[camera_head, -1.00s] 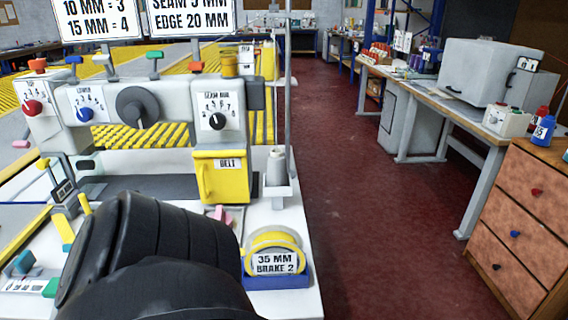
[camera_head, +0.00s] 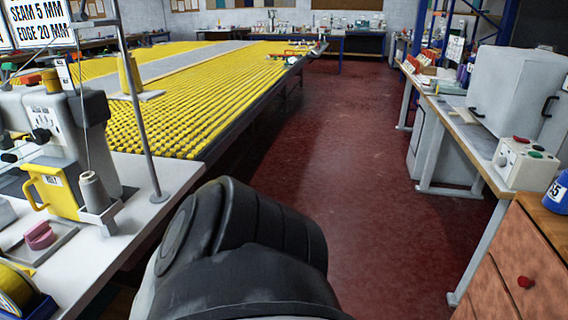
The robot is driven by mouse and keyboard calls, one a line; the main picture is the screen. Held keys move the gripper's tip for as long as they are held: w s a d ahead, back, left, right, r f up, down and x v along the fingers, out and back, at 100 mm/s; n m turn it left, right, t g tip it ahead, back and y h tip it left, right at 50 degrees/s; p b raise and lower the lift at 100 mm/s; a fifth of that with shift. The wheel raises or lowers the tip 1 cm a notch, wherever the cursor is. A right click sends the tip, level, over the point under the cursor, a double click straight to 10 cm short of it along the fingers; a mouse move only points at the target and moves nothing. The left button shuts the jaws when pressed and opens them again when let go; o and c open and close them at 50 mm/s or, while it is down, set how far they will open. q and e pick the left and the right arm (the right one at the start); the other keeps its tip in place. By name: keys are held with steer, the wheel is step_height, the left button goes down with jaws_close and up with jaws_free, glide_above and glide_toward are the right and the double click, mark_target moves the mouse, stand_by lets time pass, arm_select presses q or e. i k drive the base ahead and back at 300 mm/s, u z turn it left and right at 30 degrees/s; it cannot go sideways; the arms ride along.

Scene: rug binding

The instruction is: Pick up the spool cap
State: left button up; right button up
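I cannot pick out for certain a spool cap in the head view. A grey cone-shaped thread spool (camera_head: 93,190) stands upright on a small white holder (camera_head: 103,216) at the sewing machine's right end. A yellow and black roll (camera_head: 16,288) is cut off at the lower left corner. A yellow-orange round cap-like piece (camera_head: 66,78) sits on top of the machine head. A black segment of my arm fills the bottom middle. Neither gripper is in view.
The white machine table (camera_head: 150,175) ends left of my arm. A yellow tufted rug (camera_head: 215,95) stretches behind it. The red floor (camera_head: 350,190) is clear in the middle. A bench (camera_head: 470,135) with a grey box (camera_head: 515,85) and a drawer cabinet (camera_head: 515,270) stand at right.

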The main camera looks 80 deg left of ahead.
mark_target(41, 235)
steer(key=u, duration=2.2)
